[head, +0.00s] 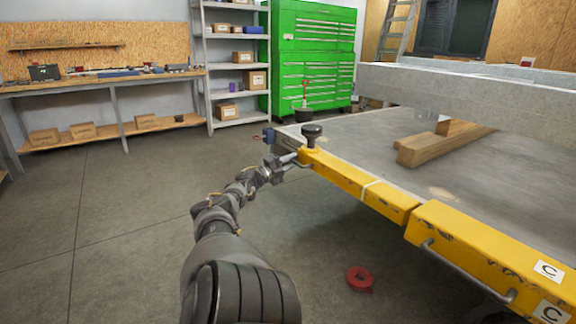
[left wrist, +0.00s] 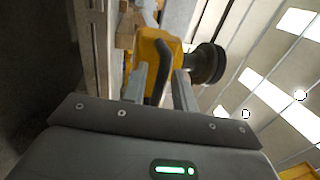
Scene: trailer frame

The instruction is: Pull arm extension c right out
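A yellow arm extension (head: 350,178) runs along the near edge of the trailer, with a thicker yellow section (head: 490,255) bearing "C" labels at the right. A black round knob (head: 311,131) stands on its far end, also seen in the left wrist view (left wrist: 207,63). My left gripper (head: 288,161) is at that far end, by a dark handle. In the left wrist view, the handle (left wrist: 159,78) lies between the two fingers (left wrist: 160,88) below a yellow end piece (left wrist: 158,45). The fingers are apart, with a gap visible beside the handle. My right gripper is out of view.
Wooden beams (head: 440,145) lie on the grey trailer deck (head: 380,135). A red ring-shaped object (head: 359,279) lies on the floor below. A workbench (head: 100,82), shelf (head: 232,60) and green cabinet (head: 312,55) stand at the back. The floor at left is clear.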

